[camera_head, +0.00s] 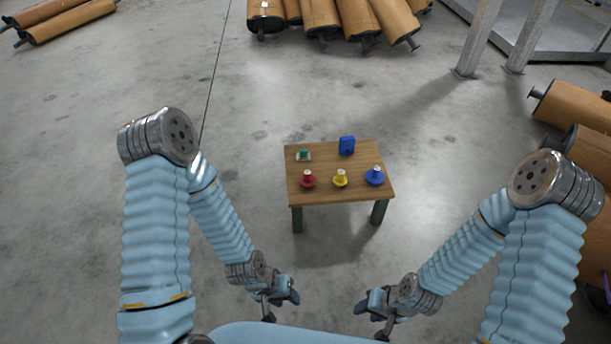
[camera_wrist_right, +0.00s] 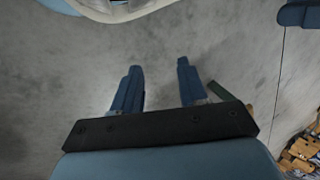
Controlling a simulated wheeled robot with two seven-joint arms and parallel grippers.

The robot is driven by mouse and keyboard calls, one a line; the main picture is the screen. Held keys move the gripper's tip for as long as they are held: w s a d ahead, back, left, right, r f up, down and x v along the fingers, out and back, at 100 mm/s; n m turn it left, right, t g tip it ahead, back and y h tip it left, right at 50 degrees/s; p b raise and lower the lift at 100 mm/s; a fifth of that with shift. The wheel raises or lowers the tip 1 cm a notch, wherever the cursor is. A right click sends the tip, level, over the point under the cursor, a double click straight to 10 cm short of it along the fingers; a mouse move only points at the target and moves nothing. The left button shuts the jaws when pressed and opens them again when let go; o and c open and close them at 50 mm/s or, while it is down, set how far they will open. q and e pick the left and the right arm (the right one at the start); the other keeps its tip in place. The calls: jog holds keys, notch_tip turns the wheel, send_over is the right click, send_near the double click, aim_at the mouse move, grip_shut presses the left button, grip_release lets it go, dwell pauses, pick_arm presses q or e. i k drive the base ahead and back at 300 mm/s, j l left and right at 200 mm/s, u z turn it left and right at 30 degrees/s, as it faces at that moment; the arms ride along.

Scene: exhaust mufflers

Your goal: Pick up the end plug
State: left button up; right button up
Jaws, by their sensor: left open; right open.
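A small wooden table (camera_head: 330,190) stands ahead of me. Along its near side are a red piece (camera_head: 308,182), a yellow piece (camera_head: 340,181) and a blue piece (camera_head: 375,178), each round with a pale top. A green item (camera_head: 304,154) on a small pale base and an upright blue block (camera_head: 347,145) are at the back. I cannot tell which one is the end plug. My left gripper (camera_head: 281,299) is open and empty, in front of the table. My right gripper (camera_head: 371,317) is open and empty, also short of the table; its fingers (camera_wrist_right: 160,70) have bare floor beyond them.
Brown muffler cylinders (camera_head: 335,18) lie in a row at the back. More lie at the far left (camera_head: 65,20) and at the right (camera_head: 575,107). Metal posts (camera_head: 480,40) stand at the back right. The concrete floor around the table is clear.

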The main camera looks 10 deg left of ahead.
aim_at(340, 179)
jog(key=i+j, duration=0.25)
jog(key=i+j+z, duration=0.1)
jog(key=i+j, duration=0.15)
jog(key=j, duration=0.2)
jog(key=i+j, duration=0.25)
jog(key=i+j+z, duration=0.1)
jog(key=j, duration=0.4)
jog(key=i+j, duration=0.35)
